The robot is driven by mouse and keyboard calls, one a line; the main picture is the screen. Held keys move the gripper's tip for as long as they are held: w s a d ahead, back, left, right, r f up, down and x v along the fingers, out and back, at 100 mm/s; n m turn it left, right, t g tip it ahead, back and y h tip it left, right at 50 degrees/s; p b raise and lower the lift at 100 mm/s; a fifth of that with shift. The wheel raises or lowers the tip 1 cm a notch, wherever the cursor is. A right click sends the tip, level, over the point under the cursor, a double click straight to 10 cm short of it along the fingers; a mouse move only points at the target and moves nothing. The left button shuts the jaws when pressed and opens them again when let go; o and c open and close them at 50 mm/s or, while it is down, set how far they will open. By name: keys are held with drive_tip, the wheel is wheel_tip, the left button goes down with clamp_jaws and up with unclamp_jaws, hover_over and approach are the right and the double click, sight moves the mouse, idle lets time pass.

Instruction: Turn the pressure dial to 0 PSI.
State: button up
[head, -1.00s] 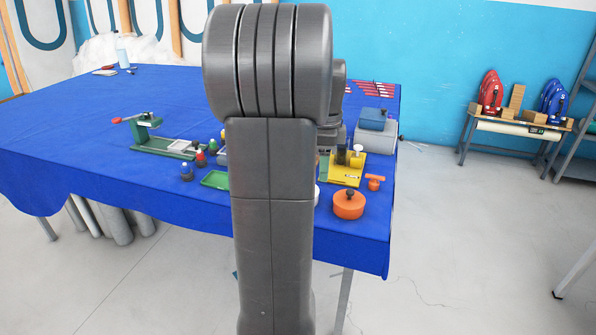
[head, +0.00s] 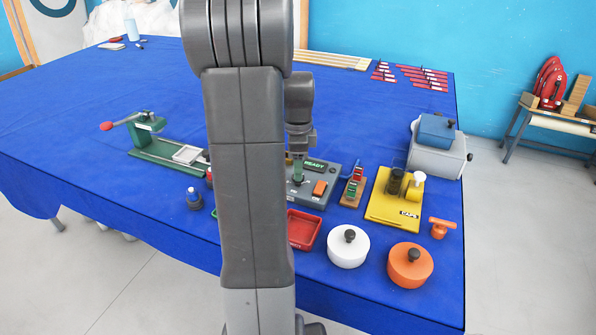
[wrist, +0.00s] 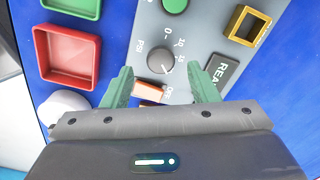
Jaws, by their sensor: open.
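The pressure dial (wrist: 161,60) is a round dark grey knob on a light grey panel (wrist: 203,20), with printed marks "PSI", "0" and higher numbers around it. Its pointer seems to face away from the 0 mark, but the small picture leaves the exact reading unclear. My gripper (wrist: 160,69) is open, its two green fingers apart on either side of the dial's near edge, with nothing held. I cannot tell whether they touch the panel. In the head view my gripper (head: 298,168) is over the panel (head: 306,201), and the dial is hidden there.
An orange switch (wrist: 150,91) lies between the fingers, and a READY display (wrist: 221,71) is beside the right finger. Red tray (head: 303,230), white pot (head: 348,247), orange pot (head: 410,266) and yellow CAPS stand (head: 392,207) surround the panel.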

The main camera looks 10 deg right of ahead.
drive_tip(key=shift+f, duration=1.55)
drive_tip(key=shift+c, duration=0.2)
drive_tip(key=c, duration=0.9)
